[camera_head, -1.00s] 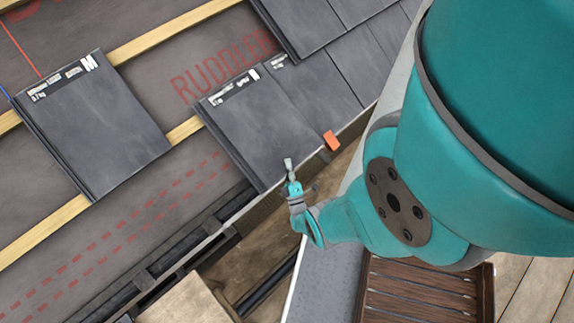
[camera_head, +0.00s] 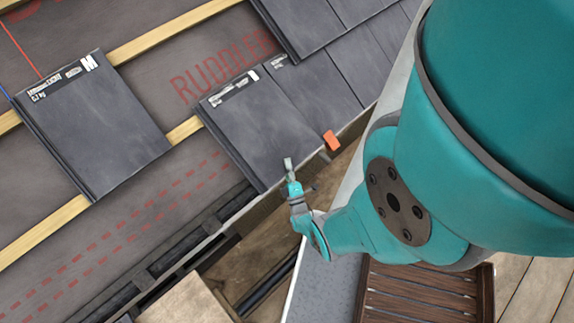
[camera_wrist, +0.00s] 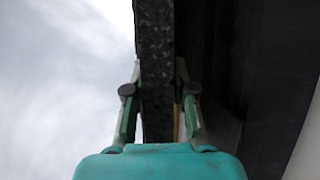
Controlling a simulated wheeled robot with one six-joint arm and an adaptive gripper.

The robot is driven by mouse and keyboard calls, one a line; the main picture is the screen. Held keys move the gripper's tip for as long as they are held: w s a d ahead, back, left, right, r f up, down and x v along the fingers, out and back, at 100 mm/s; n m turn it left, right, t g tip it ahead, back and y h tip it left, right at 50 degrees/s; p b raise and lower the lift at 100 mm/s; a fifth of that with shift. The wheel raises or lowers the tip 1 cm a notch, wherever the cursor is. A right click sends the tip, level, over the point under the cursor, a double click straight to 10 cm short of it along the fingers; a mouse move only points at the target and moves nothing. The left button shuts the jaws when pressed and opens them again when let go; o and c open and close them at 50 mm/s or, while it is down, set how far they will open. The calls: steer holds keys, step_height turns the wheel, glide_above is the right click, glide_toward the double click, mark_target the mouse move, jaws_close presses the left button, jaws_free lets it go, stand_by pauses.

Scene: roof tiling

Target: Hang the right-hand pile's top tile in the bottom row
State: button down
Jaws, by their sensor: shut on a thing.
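My gripper (camera_head: 290,180) is at the lower edge of a dark grey tile (camera_head: 255,125) at the open end of the bottom row. In the wrist view, its two fingers (camera_wrist: 158,105) stand on either side of the dark, speckled edge of the tile (camera_wrist: 155,60), shut on it. The tile lies along the slope beside the laid tiles (camera_head: 318,80), its upper end near a batten. How its underside sits on the batten is hidden. Another dark tile or pile marked M (camera_head: 95,130) lies apart on the battens at the left; its depth is hard to tell.
Wooden battens (camera_head: 45,232) cross the grey underlay (camera_head: 150,185). An orange tab (camera_head: 331,140) is at the eave, right of my gripper. A slatted brown crate (camera_head: 420,290) stands at the lower right. My arm fills the right side.

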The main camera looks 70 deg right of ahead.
stand_by(0.4)
steer(key=c, duration=0.9)
jaws_free()
steer(key=shift+s, duration=0.1)
steer(key=shift+s+a+f, duration=0.1)
steer(key=shift+a+f, duration=0.05)
steer(key=shift+f, duration=0.05)
